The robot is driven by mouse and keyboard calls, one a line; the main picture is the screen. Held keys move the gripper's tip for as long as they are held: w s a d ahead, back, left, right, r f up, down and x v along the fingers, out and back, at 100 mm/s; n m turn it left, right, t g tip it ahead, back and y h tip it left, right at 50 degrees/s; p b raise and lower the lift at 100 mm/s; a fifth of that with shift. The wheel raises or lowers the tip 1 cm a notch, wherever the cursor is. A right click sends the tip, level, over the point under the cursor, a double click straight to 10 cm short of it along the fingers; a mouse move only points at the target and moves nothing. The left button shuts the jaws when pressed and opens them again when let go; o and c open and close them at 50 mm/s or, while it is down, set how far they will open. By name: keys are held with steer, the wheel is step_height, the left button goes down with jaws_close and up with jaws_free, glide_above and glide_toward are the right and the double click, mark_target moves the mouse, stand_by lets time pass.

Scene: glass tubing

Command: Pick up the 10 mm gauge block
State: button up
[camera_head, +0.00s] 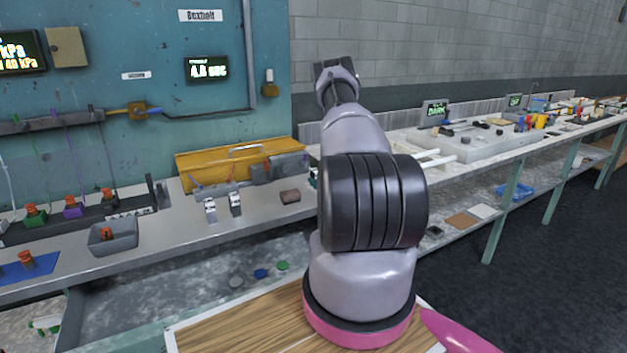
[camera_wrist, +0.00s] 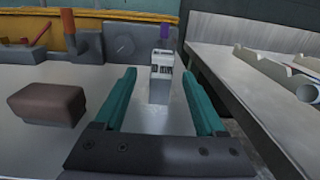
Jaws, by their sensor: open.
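A small upright grey metal piece (camera_wrist: 161,66) with dark markings stands on the bench in the wrist view. It may be the 10 mm gauge block, but its marking is too small to read. My gripper (camera_wrist: 158,75) is open, with its two teal fingers apart. The piece shows between the fingertips, beyond them, and nothing is held. In the head view my arm hides most of the gripper and this piece.
A brown block (camera_wrist: 48,103) lies left of my gripper; it also shows in the head view (camera_head: 290,196). A yellow toolbox (camera_head: 205,166) stands behind. Two small white pieces, one at left (camera_head: 210,206), one at right (camera_head: 235,200), stand on the bench. A pale tube (camera_wrist: 308,93) lies at right.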

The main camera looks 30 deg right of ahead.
mark_target(312, 171)
steer(key=w, duration=0.5)
steer(key=w+d, duration=0.1)
steer(key=w, duration=0.2)
steer(key=shift+r, duration=0.1)
jaws_close()
